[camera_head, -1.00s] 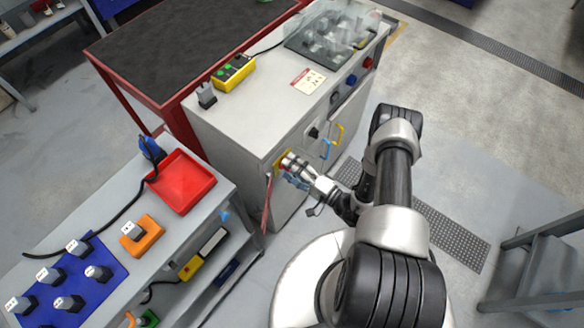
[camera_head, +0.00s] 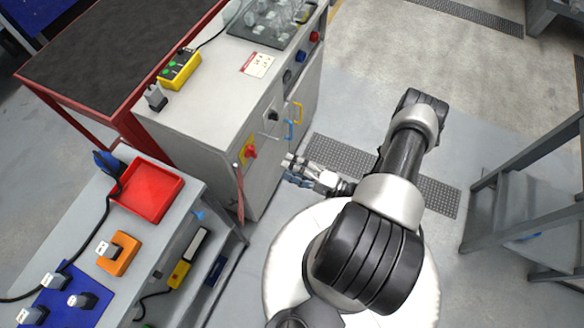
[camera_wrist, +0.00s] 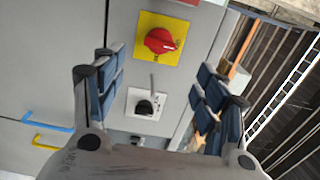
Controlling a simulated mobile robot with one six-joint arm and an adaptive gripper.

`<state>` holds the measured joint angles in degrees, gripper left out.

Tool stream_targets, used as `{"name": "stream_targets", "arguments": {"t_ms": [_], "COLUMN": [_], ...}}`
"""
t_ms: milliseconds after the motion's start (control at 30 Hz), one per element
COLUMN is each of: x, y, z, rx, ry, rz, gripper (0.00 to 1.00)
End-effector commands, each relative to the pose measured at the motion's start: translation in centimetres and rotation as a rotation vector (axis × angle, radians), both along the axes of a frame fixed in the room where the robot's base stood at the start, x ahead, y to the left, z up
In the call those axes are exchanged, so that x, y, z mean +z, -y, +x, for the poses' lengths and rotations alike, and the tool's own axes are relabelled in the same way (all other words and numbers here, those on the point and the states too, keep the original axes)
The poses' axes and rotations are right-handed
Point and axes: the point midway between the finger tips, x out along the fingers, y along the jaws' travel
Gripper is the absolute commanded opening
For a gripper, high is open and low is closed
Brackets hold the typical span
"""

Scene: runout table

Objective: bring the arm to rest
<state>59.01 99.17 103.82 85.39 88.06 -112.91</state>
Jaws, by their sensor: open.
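My gripper (camera_head: 292,170) is in front of the grey cabinet (camera_head: 205,115) and apart from it in the head view. In the wrist view my gripper (camera_wrist: 160,105) is open, with its blue-padded fingers spread wide and nothing between them. Beyond the fingers, the cabinet face shows a red rotary switch on a yellow plate (camera_wrist: 160,40) and a black knob on a white plate (camera_wrist: 145,106). The red switch also shows in the head view (camera_head: 251,151), to the left of my gripper. My arm reaches forward from the base, bent at the elbow.
A grey bench at the left holds a red tray (camera_head: 146,190), an orange block (camera_head: 119,254) and a blue board (camera_head: 85,290). Blue and yellow handles (camera_head: 297,112) stick out from the cabinet. A grey metal frame (camera_head: 500,200) stands at the right. Floor between is clear.

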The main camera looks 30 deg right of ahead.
Motion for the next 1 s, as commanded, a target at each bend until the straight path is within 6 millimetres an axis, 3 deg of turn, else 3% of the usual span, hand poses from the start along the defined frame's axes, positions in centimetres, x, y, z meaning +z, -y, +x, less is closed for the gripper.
{"name": "stream_targets", "arguments": {"t_ms": [700,867,1000], "x": [0.5,4.1,9.5], "y": [0.2,0.2,-0.8], "z": [0.0,1.2,2.3], "rx": [0.017,0.153,0.359], "ry": [0.001,-0.011,-0.059], "rz": [-0.003,-0.015,-0.048], "gripper": [0.66,0.66,0.66]}}
